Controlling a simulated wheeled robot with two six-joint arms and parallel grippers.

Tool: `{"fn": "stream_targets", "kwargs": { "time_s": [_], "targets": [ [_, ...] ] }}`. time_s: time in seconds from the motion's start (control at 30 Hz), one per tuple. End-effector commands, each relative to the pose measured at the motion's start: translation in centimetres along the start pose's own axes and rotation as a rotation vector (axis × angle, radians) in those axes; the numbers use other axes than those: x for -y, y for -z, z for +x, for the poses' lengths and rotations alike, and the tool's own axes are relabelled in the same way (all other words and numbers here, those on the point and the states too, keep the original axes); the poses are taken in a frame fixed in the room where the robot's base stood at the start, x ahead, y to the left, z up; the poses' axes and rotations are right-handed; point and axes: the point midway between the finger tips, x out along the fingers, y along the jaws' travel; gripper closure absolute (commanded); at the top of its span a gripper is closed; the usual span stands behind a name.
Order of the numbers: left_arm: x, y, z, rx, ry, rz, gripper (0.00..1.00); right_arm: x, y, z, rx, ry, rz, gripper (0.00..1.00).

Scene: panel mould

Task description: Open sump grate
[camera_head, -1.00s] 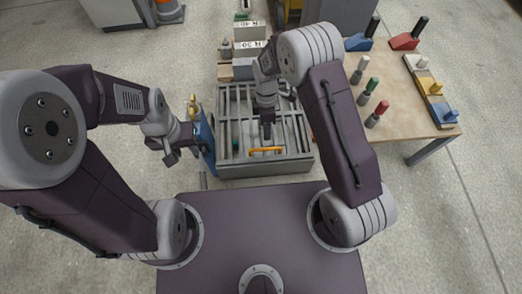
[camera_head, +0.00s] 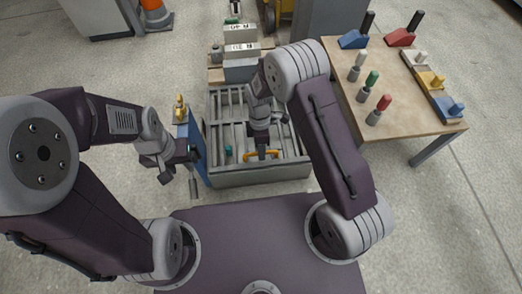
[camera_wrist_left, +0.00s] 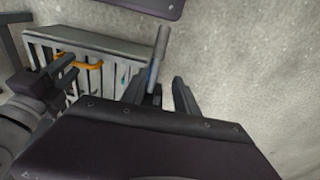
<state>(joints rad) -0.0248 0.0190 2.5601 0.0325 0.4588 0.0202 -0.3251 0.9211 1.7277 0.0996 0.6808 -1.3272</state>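The sump grate (camera_head: 229,105) is a grey slatted cover lying flat in a grey box frame, with an orange bar handle (camera_head: 274,154) at its near edge. The handle also shows in the left wrist view (camera_wrist_left: 91,62). My right gripper (camera_head: 262,153) points down at the handle, its fingertips overlapping it. Whether the fingers are closed on it is not clear. My left gripper (camera_head: 183,167) is left of the box, beside a blue upright panel (camera_head: 199,148). In the left wrist view its fingers (camera_wrist_left: 160,92) are spread, with a grey rod (camera_wrist_left: 158,52) showing between them.
A wooden table (camera_head: 408,112) with coloured pegs and blocks stands at the right. Labelled grey blocks (camera_head: 241,50) sit behind the grate. An orange cone (camera_head: 155,14) stands at the far left. Concrete floor is clear at the left and right edges.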

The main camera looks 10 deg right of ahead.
Motion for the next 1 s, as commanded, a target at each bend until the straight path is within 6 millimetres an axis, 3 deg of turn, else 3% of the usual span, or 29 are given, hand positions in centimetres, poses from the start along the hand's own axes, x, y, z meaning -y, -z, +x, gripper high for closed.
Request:
{"fn": "stream_targets", "kwargs": {
  "time_s": [0.07,0.17,0.2,1.0],
  "targets": [
    [0.00,0.01,-0.09,0.000,0.000,0.000,0.64,0.01,-0.01,-0.09,0.000,0.000,0.000,0.70],
    [0.00,0.01,-0.09,0.000,0.000,0.000,0.64,0.01,-0.01,-0.10,0.000,0.000,0.000,0.97],
    [0.00,0.02,-0.09,0.000,0.000,0.000,0.64,0.01,-0.01,-0.09,0.000,0.000,0.000,1.00],
    [0.00,0.01,-0.08,0.000,0.000,0.000,0.64,0.01,-0.03,-0.09,0.000,0.001,0.000,1.00]
  ]
}}
